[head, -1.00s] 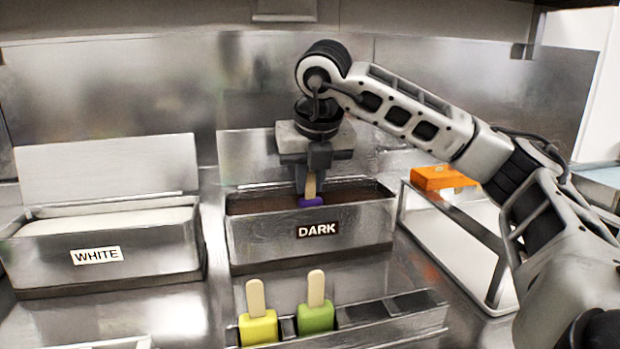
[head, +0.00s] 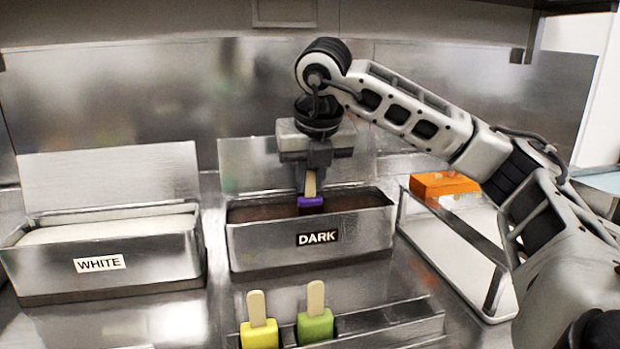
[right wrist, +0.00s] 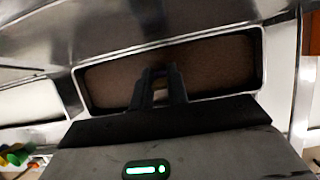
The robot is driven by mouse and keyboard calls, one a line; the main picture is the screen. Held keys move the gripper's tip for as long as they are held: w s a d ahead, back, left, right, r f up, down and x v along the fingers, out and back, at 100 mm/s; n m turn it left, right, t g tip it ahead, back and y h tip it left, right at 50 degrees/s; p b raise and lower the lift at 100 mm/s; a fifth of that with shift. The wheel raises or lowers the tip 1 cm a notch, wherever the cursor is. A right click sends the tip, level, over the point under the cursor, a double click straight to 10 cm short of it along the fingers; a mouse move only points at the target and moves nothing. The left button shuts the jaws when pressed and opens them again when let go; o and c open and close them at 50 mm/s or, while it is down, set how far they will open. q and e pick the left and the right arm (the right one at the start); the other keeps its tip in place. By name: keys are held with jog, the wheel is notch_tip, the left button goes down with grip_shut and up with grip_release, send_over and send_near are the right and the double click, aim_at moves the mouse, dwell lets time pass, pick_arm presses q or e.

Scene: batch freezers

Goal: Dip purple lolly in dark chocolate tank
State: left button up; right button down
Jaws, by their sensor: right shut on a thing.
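The purple lolly (head: 310,201) hangs upright by its wooden stick over the dark chocolate tank (head: 268,249), a steel box labelled DARK with brown chocolate in it. A purple band shows at the top of the lolly. Below it the lolly is dark brown or hidden in the chocolate; I cannot tell which. My right gripper (head: 311,171) points down and is shut on the stick, above the tank. My left gripper is not in view.
A tank labelled WHITE (head: 150,274) stands to the left. In front, a slotted steel rack (head: 415,329) holds a yellow lolly (head: 259,335) and a green lolly (head: 315,326), with empty slots to the right. A framed tray (head: 463,248) and an orange block (head: 443,184) are at the right.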

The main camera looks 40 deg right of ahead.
jog(key=shift+r+p, duration=0.55)
jog(key=shift+r, duration=0.4)
jog(key=shift+r+p, duration=0.6)
jog(key=shift+r, duration=0.15)
jog(key=shift+r+p, duration=0.8)
jog(key=shift+r, duration=0.2)
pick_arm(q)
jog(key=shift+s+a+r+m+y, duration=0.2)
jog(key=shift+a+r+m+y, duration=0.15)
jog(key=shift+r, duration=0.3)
pick_arm(e)
jog(key=shift+r, duration=0.35)
pick_arm(q)
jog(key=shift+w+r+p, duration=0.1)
jog(key=shift+p, duration=0.2)
pick_arm(e)
notch_tip(320, 180, up, 5)
jog(key=p, duration=0.4)
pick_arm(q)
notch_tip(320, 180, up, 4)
